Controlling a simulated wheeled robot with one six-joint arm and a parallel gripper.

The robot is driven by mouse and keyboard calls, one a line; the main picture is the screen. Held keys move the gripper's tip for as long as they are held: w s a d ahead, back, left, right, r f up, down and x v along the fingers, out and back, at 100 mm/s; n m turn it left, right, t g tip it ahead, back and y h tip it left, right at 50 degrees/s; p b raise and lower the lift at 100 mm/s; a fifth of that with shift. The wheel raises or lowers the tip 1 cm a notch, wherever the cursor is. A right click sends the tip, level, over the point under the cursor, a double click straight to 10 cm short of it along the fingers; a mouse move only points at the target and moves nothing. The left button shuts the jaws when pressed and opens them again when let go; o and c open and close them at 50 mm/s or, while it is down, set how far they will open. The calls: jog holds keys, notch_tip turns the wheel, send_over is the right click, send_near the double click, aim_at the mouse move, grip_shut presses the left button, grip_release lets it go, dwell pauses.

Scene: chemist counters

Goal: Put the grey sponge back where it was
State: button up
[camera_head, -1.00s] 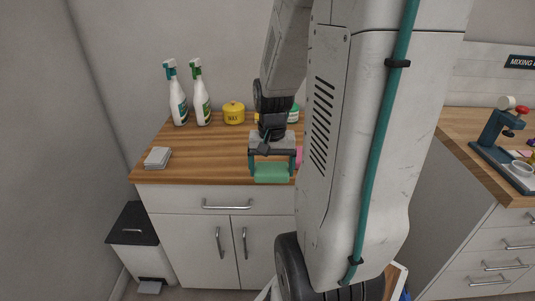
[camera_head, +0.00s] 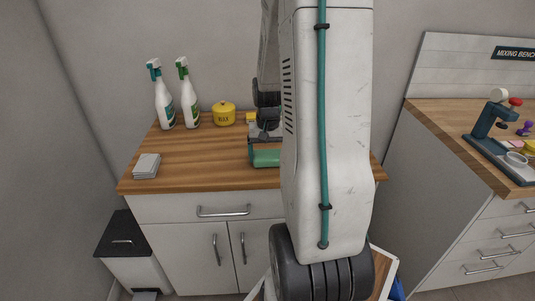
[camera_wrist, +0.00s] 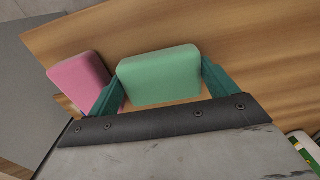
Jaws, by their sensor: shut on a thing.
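My gripper (camera_head: 266,152) is over the right part of the wooden counter (camera_head: 195,160), partly hidden behind my arm. It is shut on a green sponge (camera_wrist: 160,76), which sits between the two teal fingers in the wrist view. The green sponge (camera_head: 266,159) also shows in the head view. A pink sponge (camera_wrist: 78,82) lies left of it in the wrist view, beside the left finger. I see no sponge that is plainly grey. A small stack of pale grey flat pieces (camera_head: 146,166) lies at the counter's left front; I cannot tell what they are.
Two white spray bottles (camera_head: 163,97) and a yellow wax tin (camera_head: 224,114) stand along the back. A dark-lidded bin (camera_head: 122,238) stands left of the cabinet. A second bench (camera_head: 435,115) with a blue press (camera_head: 492,125) is at the right.

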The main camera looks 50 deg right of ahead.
aim_at(268, 155)
jog(key=shift+f, duration=0.1)
jog(key=shift+f, duration=0.1)
jog(key=o, duration=1)
jog(key=shift+c, duration=0.2)
notch_tip(268, 155, up, 12)
jog(key=s+a+r+n, duration=0.15)
jog(key=a+r, duration=0.25)
jog(key=a, duration=0.5)
jog(key=a+r+n, duration=0.3)
jog(key=a, duration=0.5)
jog(key=s+a+r+n+t, duration=0.1)
jog(key=s+a+n, duration=0.4)
jog(key=s+a, duration=0.6)
jog(key=shift+a, duration=0.95)
